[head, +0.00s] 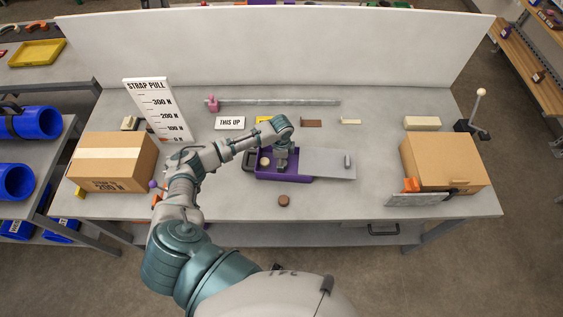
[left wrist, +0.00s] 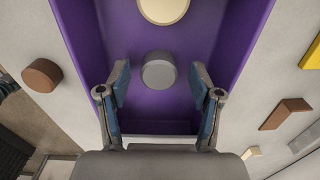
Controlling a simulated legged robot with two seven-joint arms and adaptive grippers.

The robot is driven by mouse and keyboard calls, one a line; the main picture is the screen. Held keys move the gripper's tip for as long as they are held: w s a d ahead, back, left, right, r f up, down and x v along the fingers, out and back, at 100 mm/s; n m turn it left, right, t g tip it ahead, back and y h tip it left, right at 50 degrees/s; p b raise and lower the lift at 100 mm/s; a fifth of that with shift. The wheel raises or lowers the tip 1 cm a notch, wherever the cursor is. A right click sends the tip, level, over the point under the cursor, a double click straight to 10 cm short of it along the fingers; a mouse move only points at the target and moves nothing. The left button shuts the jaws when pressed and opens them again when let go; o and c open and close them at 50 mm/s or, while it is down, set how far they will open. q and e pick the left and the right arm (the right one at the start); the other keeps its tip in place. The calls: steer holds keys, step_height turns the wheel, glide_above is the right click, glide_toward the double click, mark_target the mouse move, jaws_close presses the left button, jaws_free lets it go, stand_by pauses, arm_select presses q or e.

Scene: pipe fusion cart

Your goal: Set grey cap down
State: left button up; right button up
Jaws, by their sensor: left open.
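The grey cap (left wrist: 159,71) rests in the purple tray (left wrist: 110,110) in the left wrist view. My left gripper (left wrist: 160,84) is open, with one finger on each side of the cap and visible gaps between. A cream cap (left wrist: 164,8) is in the same tray, just beyond the grey one. In the head view my left gripper (head: 281,166) reaches down into the purple tray (head: 292,180) and mostly hides the grey cap. The cream cap (head: 265,161) shows to its left. My right gripper is not in view.
A brown cap (head: 283,200) lies on the bench in front of the tray. A grey sliding lid (head: 327,165) extends right of the tray. Cardboard boxes stand left (head: 113,165) and right (head: 445,162). A rod and several small blocks lie behind. The front bench is mostly clear.

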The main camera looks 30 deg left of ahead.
arm_select(q)
step_height(320, 180, up, 11)
steer(key=shift+b, duration=0.3)
stand_by(0.5)
